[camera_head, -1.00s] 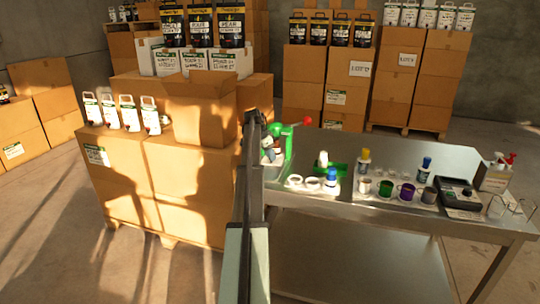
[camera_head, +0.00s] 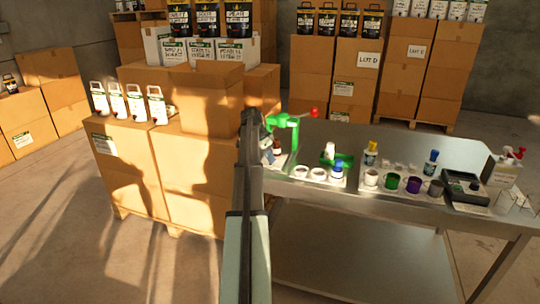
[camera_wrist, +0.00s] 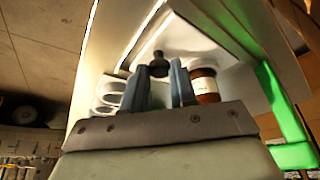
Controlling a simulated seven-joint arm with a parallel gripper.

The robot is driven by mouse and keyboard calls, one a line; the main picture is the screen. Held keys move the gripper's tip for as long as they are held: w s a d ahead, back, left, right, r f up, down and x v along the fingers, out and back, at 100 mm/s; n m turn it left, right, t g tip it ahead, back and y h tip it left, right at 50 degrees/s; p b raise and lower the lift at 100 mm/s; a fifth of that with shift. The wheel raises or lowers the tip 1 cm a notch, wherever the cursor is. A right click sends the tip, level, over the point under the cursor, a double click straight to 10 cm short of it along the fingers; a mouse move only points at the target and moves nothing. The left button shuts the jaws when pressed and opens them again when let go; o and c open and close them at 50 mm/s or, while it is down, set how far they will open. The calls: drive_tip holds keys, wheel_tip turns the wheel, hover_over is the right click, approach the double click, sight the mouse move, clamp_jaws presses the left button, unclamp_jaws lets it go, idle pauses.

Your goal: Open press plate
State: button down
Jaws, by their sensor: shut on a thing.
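The green press (camera_head: 294,138) stands at the left end of the metal table, with a red knob (camera_head: 315,112) on its top arm. My gripper (camera_wrist: 160,76) has its two blue-grey fingers around a small black knob (camera_wrist: 158,62) in the wrist view, in front of a white surface that seems part of the press. The green frame (camera_wrist: 282,105) runs down the right of that view. In the head view my arm hides the fingertips and the left part of the press. I cannot tell how far the plate is open.
A brown jar (camera_wrist: 205,84) is close to the right finger, and white rings (camera_wrist: 108,92) are at the left. The metal table (camera_head: 400,150) holds several cups, bottles and a dark device (camera_head: 464,188). Stacked boxes (camera_head: 200,180) stand close left of my arm.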

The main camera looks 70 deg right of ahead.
drive_tip(key=c, duration=0.9)
unclamp_jaws()
drive_tip(key=v, duration=1.4)
